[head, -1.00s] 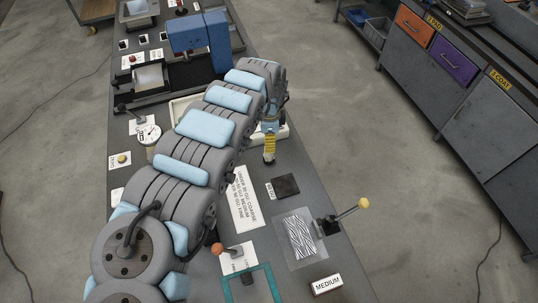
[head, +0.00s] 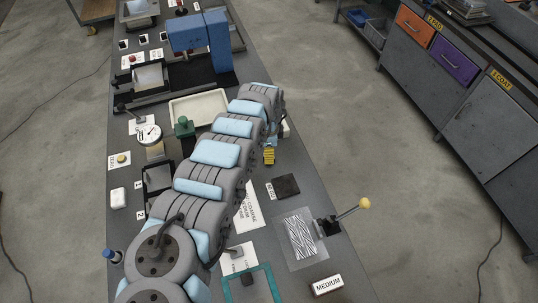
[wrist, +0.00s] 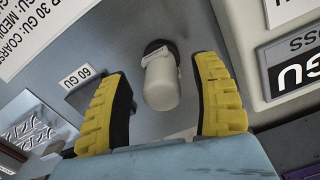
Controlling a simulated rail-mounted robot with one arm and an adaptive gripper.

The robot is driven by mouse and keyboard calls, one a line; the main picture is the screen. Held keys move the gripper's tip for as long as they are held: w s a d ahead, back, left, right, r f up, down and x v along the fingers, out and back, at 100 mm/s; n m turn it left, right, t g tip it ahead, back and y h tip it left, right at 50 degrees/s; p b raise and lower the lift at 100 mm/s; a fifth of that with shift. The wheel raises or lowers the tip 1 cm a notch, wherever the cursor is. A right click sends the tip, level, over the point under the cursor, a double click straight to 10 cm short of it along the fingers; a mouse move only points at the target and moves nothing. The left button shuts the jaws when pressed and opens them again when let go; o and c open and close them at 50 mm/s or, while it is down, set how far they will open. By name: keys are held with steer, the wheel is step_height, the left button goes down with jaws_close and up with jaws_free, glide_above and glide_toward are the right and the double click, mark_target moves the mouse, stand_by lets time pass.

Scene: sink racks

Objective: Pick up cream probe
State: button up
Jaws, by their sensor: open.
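The cream probe (wrist: 161,85) is a short pale cylinder with a rounded end and a dark collar. In the wrist view it shows between the two yellow fingers of my gripper (wrist: 163,98), apart from both. My gripper is open, with nothing held. In the head view my gripper (head: 269,156) is over the right side of the bench, partly hidden by my arm. I cannot make out the probe for certain in the head view.
A pale device (wrist: 258,60) with a "GU" label stands close on the right in the wrist view. A "60 GU" label (wrist: 80,76) lies left. The head view shows a dark square (head: 287,185), a cream tray (head: 228,97) and a yellow-knobbed lever (head: 345,213).

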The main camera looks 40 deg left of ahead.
steer(key=shift+a+f, duration=0.1)
steer(key=shift+f, duration=1.3)
steer(key=shift+c, duration=0.3)
jaws_close()
